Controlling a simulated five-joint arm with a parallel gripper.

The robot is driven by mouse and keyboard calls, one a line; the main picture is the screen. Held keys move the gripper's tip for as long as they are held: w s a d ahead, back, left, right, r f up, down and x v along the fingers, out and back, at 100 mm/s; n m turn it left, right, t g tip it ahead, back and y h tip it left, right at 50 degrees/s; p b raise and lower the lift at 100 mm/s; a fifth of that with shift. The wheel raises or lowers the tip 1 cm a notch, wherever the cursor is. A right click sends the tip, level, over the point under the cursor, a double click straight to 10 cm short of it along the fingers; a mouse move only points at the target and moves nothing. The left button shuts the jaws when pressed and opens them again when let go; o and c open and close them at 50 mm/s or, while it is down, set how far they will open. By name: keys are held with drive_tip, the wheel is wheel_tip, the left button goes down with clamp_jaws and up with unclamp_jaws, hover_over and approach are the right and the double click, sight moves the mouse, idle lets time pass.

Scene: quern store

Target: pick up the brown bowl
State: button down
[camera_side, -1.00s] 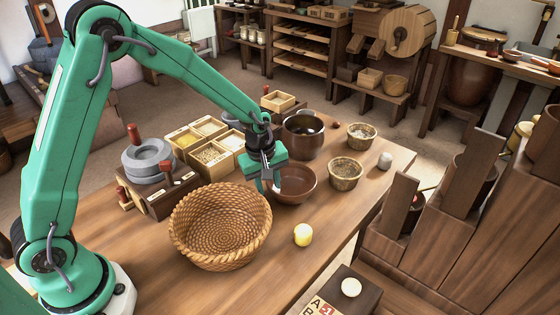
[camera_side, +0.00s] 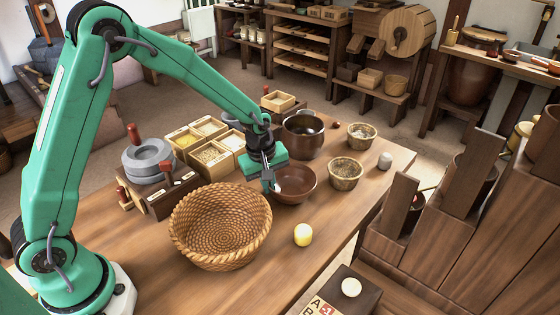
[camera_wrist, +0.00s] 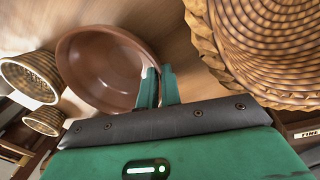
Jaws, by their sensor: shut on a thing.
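The brown bowl (camera_side: 296,186) sits on the wooden table, right of the woven basket. My gripper (camera_side: 270,186) is at the bowl's left rim in the side view. In the wrist view my gripper (camera_wrist: 158,85) has its two green fingers shut on the near rim of the brown bowl (camera_wrist: 100,68), one finger inside the rim and one outside. The bowl's inside is empty. I cannot tell whether its base touches the table.
The woven basket (camera_side: 215,252) stands close to the left of the bowl. A dark pot (camera_side: 303,140) stands behind it and a small woven basket (camera_side: 345,174) to its right. Grain boxes (camera_side: 210,158) stand behind left.

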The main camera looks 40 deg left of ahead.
drive_tip(key=shift+r, duration=0.85)
wheel_tip(320, 180, up, 2)
drive_tip(key=shift+r, duration=0.2)
drive_tip(key=s+d+r, duration=0.7)
drive_tip(key=d, duration=0.2)
drive_tip(key=shift+d, duration=0.15)
drive_tip(key=shift+s, duration=0.1)
